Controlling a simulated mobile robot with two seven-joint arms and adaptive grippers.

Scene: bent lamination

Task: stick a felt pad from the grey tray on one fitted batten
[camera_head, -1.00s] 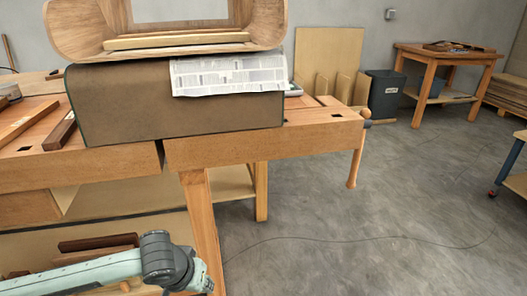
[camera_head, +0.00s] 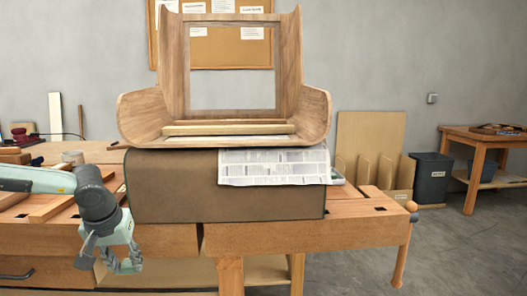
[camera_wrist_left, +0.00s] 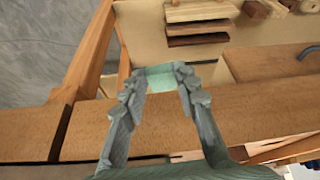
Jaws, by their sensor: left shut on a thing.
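The bent wooden shell (camera_head: 301,70) stands on a brown block (camera_head: 170,190) on the workbench. A pale fitted batten (camera_head: 228,129) lies across the bottom of the shell, with another pale strip in front of it. My left gripper (camera_head: 111,263) points down in front of the bench's front edge, left of and below the shell. I cannot make out the grey tray for sure. My right gripper is out of view.
A newspaper sheet (camera_head: 273,167) drapes over the block's right front. Loose wood strips (camera_head: 50,208) lie on the bench at left. In the left wrist view several wood offcuts (camera_wrist_left: 198,27) lie on a lower shelf.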

